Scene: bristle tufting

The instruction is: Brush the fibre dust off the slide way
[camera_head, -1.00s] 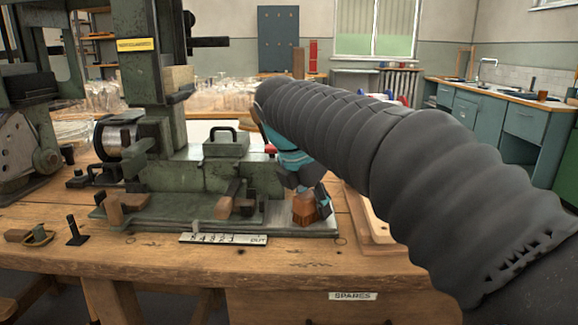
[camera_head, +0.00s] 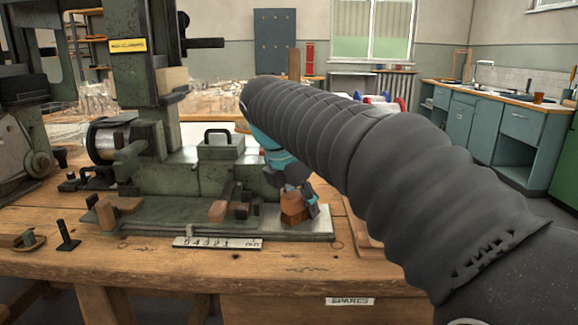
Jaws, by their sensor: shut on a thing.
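My gripper (camera_head: 299,196) is shut on a small brown wooden brush (camera_head: 292,206). The brush is tilted and sits at the right end of the green machine, over the pale metal slide way (camera_head: 318,224). Its lower end appears to touch the slide way, though I cannot be sure. My dark, sleeved arm comes in from the right and hides what lies behind it. Fibre dust on the slide way is too small to make out.
The green machine (camera_head: 180,175) stands on the wooden bench (camera_head: 150,262). Wooden blocks (camera_head: 218,211) sit left of the brush. A numbered plate (camera_head: 217,243) lies along the front. A black upright piece (camera_head: 67,235) stands at front left. The bench front is mostly clear.

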